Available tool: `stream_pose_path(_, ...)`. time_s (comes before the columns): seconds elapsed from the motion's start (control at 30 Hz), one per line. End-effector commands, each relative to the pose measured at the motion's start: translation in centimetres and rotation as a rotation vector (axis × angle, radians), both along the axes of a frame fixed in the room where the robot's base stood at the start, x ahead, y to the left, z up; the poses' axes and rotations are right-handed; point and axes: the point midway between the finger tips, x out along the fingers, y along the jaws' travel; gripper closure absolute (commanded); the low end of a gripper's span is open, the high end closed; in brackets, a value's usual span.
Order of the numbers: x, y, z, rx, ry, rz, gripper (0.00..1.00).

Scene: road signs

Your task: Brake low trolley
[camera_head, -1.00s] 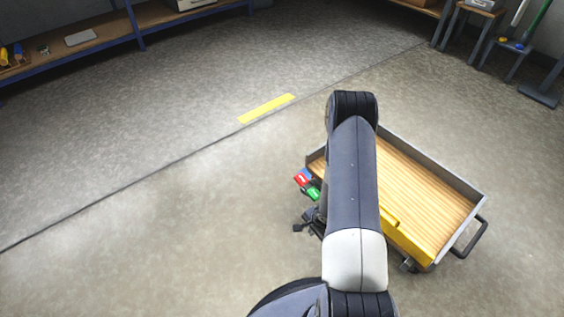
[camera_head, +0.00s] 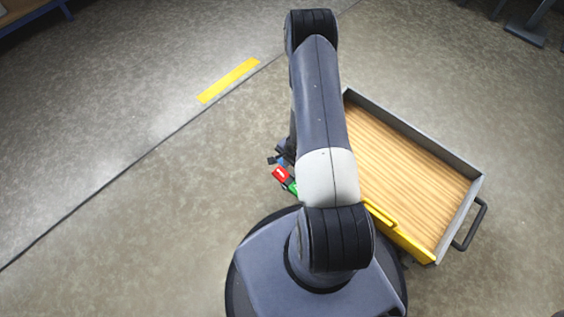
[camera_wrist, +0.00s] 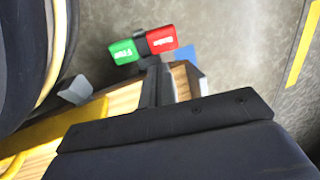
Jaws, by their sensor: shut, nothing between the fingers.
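The low trolley (camera_head: 400,170) has a wooden deck with low grey sides and a yellow front edge; it is partly behind my arm in the head view. A red pedal (camera_head: 281,174) and a green pedal (camera_head: 292,187) are at its left corner. In the wrist view the red pedal (camera_wrist: 161,40) bears upside-down lettering that seems to read "Brake", and the green pedal (camera_wrist: 124,52) seems to read "Free". My gripper (camera_wrist: 154,64) is shut and empty, its tips appearing just below the pedals there. I cannot tell whether it touches them.
A black handle (camera_head: 470,225) sticks out from the trolley's right end. A yellow floor strip (camera_head: 229,80) and a dark floor line lie at upper left. A blue-framed bench (camera_head: 40,12) stands at the far left. The floor to the left is clear.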

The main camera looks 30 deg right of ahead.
Motion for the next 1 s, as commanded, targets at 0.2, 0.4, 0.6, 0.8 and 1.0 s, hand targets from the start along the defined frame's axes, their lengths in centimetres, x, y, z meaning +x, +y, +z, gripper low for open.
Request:
stream_pose_path(0.2,0.0,0.0,0.0,0.000,0.000,0.000,1.00)
stream_pose_path(0.4,0.0,0.0,0.0,0.000,0.000,0.000,1.00)
stream_pose_path(0.6,0.2,0.1,-1.5,0.000,0.000,0.000,1.00)
stream_pose_path(0.8,0.9,0.5,-5.4,0.000,0.001,0.001,1.00)
stream_pose_path(1.0,1.8,0.8,-9.6,0.000,0.002,0.001,1.00)
